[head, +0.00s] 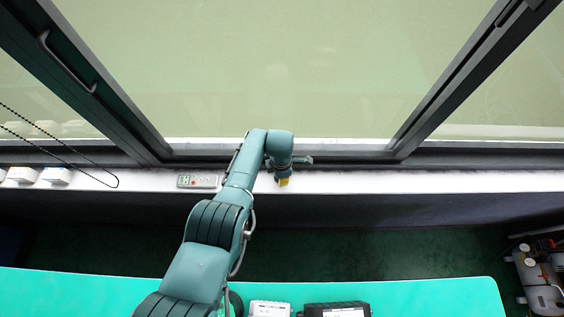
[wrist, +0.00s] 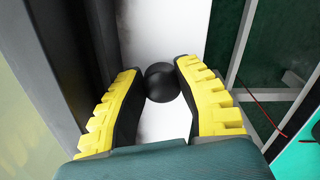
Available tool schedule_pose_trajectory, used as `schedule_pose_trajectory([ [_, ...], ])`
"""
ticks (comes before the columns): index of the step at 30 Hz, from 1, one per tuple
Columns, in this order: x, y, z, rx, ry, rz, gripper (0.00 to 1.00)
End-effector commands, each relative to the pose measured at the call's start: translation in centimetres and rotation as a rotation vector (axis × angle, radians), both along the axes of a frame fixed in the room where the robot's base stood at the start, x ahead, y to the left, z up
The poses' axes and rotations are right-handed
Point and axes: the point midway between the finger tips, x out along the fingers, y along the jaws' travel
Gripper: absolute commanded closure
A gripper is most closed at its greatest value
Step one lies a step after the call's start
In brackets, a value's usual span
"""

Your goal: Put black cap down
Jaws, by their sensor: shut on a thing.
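In the wrist view, the black cap (wrist: 162,83) is a dark round piece between the tips of my gripper (wrist: 161,90). The two yellow-and-black fingers are shut on it from both sides. White sill surface shows around and behind the cap; I cannot tell whether the cap touches it. In the head view, my gripper (head: 284,182) is over the white window sill (head: 400,182), with a bit of yellow finger showing. The cap is hidden there by my arm.
A grey device with a small green screen (head: 197,181) lies on the sill left of my gripper. White boxes (head: 56,175) and a hanging bead chain (head: 117,184) are at the far left. The window frame (head: 340,151) runs behind the sill. The sill to the right is clear.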

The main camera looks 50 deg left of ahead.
Motion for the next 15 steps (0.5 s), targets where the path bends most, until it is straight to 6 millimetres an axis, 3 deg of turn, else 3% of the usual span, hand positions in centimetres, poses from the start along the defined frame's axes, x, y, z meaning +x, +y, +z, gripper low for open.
schedule_pose_trajectory([
  [1, -0.04, -0.04, -1.71, -0.001, 0.002, 0.0, 1.0],
  [2, -0.01, -0.02, -1.93, 0.0, 0.0, -0.001, 1.0],
  [13, -0.03, -0.04, -2.09, 0.0, 0.0, -0.001, 1.0],
  [14, -0.01, -0.03, -1.88, 0.0, 0.0, -0.001, 0.61],
  [15, -0.03, -0.03, -1.86, 0.0, 0.0, -0.001, 0.6],
])
